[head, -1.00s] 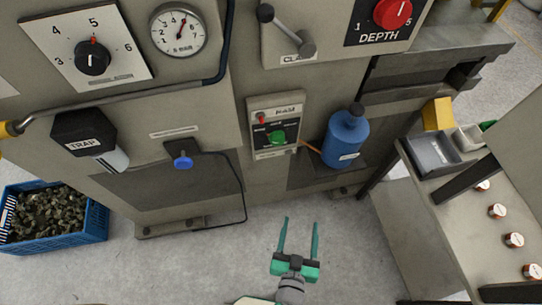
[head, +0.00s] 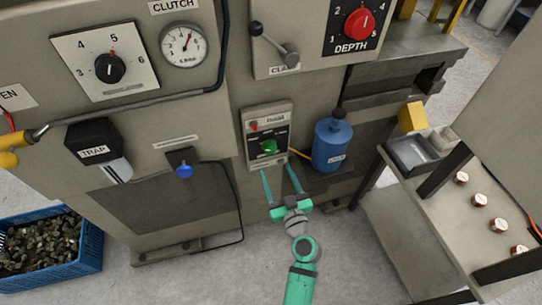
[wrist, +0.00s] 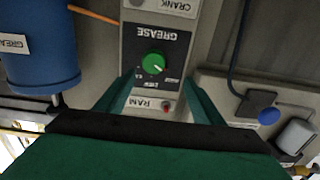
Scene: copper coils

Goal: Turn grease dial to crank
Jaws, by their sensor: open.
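The grease dial is a green knob (head: 269,147) on a black plate in a small panel on the machine's front. It also shows in the wrist view (wrist: 153,64), upside down, with a white pointer mark. In the wrist view the plate reads GREASE, with a RAM label (wrist: 150,104) on one side and a CRANK label (wrist: 165,5) on the other. My gripper (head: 279,170) is open and empty, its fingers pointing at the panel from just below the knob. In the wrist view the two fingers flank the lower part of the panel, apart from the knob.
A blue bottle (head: 332,143) stands right of the panel, with a thin orange tube between them. A blue knob (head: 184,171) and a black TRAP unit (head: 93,142) are to the left. A bench (head: 445,215) with copper coils is at right.

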